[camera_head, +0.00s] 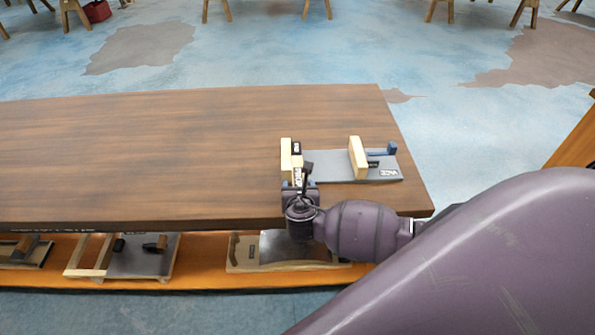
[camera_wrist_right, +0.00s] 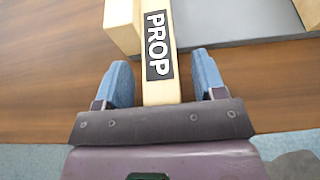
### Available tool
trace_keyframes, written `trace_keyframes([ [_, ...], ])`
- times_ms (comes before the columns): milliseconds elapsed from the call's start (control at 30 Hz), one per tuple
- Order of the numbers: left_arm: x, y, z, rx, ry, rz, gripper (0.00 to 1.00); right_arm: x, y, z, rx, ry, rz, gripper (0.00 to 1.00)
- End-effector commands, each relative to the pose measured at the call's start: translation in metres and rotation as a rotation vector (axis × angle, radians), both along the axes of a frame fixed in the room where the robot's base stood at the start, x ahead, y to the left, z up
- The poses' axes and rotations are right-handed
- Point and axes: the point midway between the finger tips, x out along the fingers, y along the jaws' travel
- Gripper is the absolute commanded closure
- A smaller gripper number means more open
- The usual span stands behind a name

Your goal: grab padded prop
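The prop (camera_wrist_right: 160,88) is a pale wooden bar with a black label reading "PROP", seen in the right wrist view. It is part of, or beside, a small assembly with a grey plate (camera_head: 330,165) at the right end of the wooden table. My right gripper (camera_wrist_right: 163,80) is open, with one blue-padded finger on each side of the bar's near end. A gap shows between the bar and each finger. In the head view my right gripper (camera_head: 298,184) is at the plate's left side and partly hides the bar. My left gripper is not in view.
The wooden table top (camera_head: 150,150) is clear to the left. A second pale wooden block (camera_head: 357,158) and a blue piece (camera_head: 381,150) stand on the plate's right side. A lower shelf (camera_head: 205,265) along the near edge holds several wood-and-grey assemblies.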

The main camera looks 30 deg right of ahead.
Motion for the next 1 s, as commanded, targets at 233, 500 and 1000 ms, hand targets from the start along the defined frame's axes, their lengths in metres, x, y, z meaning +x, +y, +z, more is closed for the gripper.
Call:
trace_keyframes([
  [233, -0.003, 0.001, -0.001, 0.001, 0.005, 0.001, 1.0, 0.0, 0.0, 0.0, -0.001, 0.0, 0.0, 0.75],
  [500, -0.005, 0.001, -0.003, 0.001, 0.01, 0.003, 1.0, 0.0, 0.0, 0.0, -0.001, -0.001, 0.0, 0.94],
  [1000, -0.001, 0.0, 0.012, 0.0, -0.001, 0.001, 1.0, -0.001, -0.004, 0.06, -0.001, -0.006, 0.001, 0.94],
])
